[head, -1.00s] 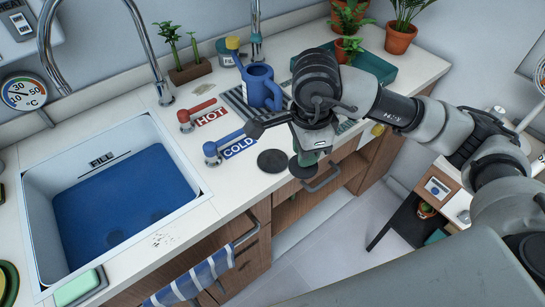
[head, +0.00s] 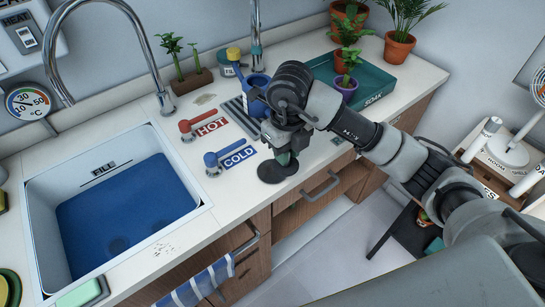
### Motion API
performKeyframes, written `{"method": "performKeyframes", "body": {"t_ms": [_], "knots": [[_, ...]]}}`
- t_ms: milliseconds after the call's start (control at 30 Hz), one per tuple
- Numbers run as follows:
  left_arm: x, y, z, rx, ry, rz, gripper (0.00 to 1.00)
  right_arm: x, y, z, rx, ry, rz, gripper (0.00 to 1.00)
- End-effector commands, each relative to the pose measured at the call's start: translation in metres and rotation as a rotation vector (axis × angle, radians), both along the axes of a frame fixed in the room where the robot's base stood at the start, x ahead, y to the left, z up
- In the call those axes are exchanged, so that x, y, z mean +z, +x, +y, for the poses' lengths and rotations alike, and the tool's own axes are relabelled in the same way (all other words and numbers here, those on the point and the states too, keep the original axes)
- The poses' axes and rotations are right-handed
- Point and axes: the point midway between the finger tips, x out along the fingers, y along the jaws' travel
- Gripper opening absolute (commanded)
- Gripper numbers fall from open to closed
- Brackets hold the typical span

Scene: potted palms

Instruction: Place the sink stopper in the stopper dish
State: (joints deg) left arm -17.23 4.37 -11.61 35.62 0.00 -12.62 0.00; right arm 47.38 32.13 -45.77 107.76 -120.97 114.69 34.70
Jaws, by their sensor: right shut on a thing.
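My right gripper (head: 284,155) is shut on the sink stopper (head: 291,165), a small dark disc at its fingertips, low over the counter. A flat, round, dark disc (head: 270,174), which looks like the stopper dish, lies on the counter right of the COLD label. The stopper overlaps the right part of this dish in the picture. I cannot tell whether the two touch. The gripper body hides part of the stopper and its grip. My left gripper is not in view.
The sink (head: 125,205) with blue water is at left. The red HOT lever (head: 196,122) and blue COLD lever (head: 222,158) stand left of the gripper. A blue watering can (head: 256,92) is behind it. A teal tray (head: 375,88) with potted plants is at the back right.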

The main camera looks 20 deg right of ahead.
Motion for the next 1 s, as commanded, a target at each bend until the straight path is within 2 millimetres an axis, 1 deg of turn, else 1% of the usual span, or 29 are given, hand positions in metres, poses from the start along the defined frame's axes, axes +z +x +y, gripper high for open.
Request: {"method": "performKeyframes", "body": {"t_ms": [33,100,200,300,467,733,1000], "knots": [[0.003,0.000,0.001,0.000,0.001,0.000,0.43,-0.005,0.010,0.005,-0.002,0.002,0.004,0.00],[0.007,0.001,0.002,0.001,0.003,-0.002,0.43,-0.012,0.023,0.008,-0.001,0.001,0.003,0.00],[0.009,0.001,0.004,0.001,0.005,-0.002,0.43,-0.021,0.037,0.013,-0.001,0.001,0.001,0.00],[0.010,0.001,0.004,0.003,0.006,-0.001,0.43,-0.027,0.045,0.015,0.000,0.000,0.000,0.00],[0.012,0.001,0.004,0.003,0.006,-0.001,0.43,-0.034,0.049,0.016,0.002,0.000,0.001,0.00],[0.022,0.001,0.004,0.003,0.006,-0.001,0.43,-0.068,0.048,0.016,0.001,0.000,0.001,0.00],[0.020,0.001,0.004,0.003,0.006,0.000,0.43,-0.071,0.048,0.016,0.002,-0.001,-0.001,0.00]]}}
